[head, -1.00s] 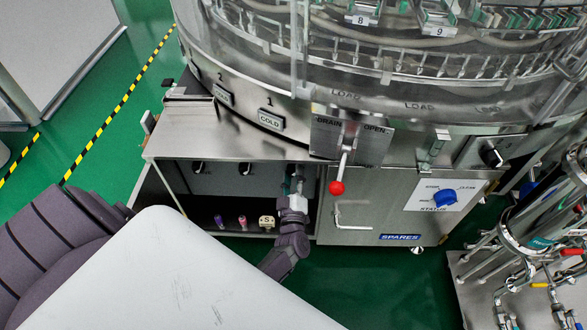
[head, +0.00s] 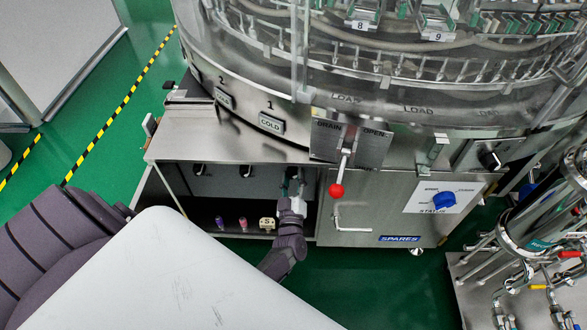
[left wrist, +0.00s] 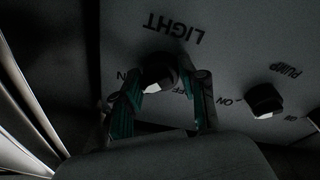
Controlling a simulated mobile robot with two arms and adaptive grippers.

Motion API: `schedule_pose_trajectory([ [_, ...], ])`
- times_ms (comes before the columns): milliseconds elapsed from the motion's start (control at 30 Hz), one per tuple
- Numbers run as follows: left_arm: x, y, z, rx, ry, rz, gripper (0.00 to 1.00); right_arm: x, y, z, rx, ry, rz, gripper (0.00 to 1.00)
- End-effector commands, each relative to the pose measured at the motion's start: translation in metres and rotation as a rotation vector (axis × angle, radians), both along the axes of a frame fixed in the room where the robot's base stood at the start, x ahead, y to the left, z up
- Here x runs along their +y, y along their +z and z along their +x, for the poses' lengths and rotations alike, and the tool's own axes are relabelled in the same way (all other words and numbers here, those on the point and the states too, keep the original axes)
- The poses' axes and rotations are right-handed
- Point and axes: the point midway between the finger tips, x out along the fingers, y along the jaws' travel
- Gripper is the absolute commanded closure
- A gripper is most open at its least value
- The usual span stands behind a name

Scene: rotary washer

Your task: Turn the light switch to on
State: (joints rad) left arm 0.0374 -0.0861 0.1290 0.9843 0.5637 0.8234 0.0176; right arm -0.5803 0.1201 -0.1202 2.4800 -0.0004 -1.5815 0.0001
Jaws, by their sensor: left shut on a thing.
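The light switch (left wrist: 158,70) is a dark round knob on a grey panel in the left wrist view, below the upside-down word LIGHT. My left gripper (left wrist: 157,84) has its teal fingers on both sides of this knob and is shut on it. In the head view my left gripper (head: 291,184) reaches into the open bay under the washer, at its right side. The light switch is hidden there behind the gripper. The ON and OFF marks by the knob are partly covered by the fingers, and I cannot tell its exact setting. My right gripper is not in view.
A pump knob (left wrist: 263,99) sits beside the light switch. The bay shelf (head: 203,229) holds small objects, among them a yellowish block (head: 267,223). A red-tipped drain lever (head: 336,190) hangs right of the bay, in front of the SPARES door (head: 385,195).

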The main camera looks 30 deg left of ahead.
Motion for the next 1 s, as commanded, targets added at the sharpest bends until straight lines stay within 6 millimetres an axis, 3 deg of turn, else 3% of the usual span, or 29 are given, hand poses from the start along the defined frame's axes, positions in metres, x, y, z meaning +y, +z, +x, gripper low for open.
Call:
schedule_pose_trajectory([
  [33,0.001,-0.006,-0.004,0.012,0.002,-0.002,0.53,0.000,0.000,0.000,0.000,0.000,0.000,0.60],
  [133,0.001,-0.005,-0.003,0.011,0.001,-0.002,0.36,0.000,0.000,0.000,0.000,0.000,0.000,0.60],
  [167,0.001,-0.004,-0.003,0.010,0.002,-0.001,0.35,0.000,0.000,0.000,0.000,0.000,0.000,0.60],
  [467,0.000,-0.002,-0.003,0.003,0.002,-0.001,0.35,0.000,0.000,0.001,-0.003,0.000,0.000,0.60],
  [1000,-0.037,-0.012,-0.063,0.006,0.002,-0.002,0.35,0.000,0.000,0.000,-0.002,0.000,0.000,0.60],
])
